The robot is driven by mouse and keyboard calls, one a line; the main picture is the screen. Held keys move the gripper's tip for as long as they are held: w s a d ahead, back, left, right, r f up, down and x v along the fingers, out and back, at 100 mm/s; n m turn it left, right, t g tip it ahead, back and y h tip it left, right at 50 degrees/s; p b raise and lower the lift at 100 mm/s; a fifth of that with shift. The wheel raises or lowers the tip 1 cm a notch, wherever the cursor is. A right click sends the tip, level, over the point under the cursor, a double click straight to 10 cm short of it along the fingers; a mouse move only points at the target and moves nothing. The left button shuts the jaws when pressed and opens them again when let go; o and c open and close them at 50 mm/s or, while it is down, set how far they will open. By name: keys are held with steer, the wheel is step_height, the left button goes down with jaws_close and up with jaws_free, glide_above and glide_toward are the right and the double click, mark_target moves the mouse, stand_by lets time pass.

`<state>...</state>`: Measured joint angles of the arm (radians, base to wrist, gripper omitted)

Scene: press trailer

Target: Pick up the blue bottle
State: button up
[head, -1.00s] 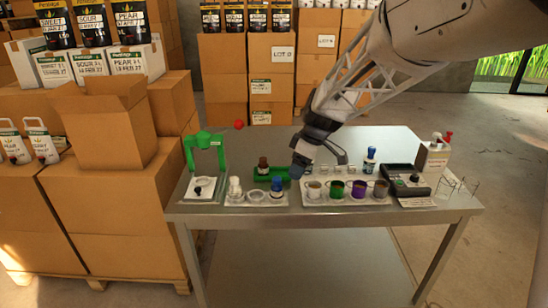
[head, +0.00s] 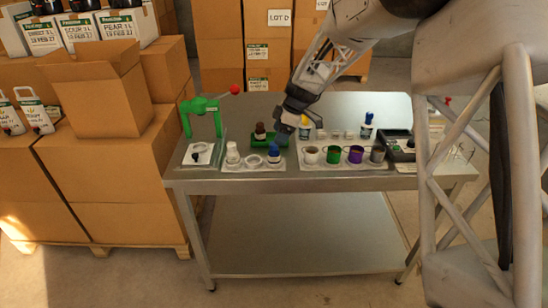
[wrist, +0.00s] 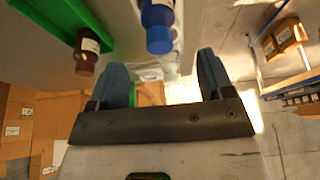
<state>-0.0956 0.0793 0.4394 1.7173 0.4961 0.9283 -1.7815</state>
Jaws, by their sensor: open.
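The blue bottle (head: 274,153) stands on a small white tray at the front of the metal table in the head view. In the wrist view, the blue bottle (wrist: 158,25) shows at the top centre, beyond the gap between my fingertips. A second blue-capped bottle (head: 367,126) stands farther right on the table.
A brown bottle (head: 260,131) stands by a green holder (head: 269,143), close to my gripper. A white bottle (head: 232,152) shares the small tray. Several cups (head: 333,154) stand to the right. A green stand (head: 201,113) is at the left. The table's front edge is close.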

mark_target(272, 149)
steer(key=shift+x, duration=1.3)
steer(key=shift+f, duration=0.1)
steer(key=shift+x, duration=2.5)
steer(key=shift+c, duration=0.3)
steer(key=c, duration=1)
steer(key=shift+r, duration=0.2)
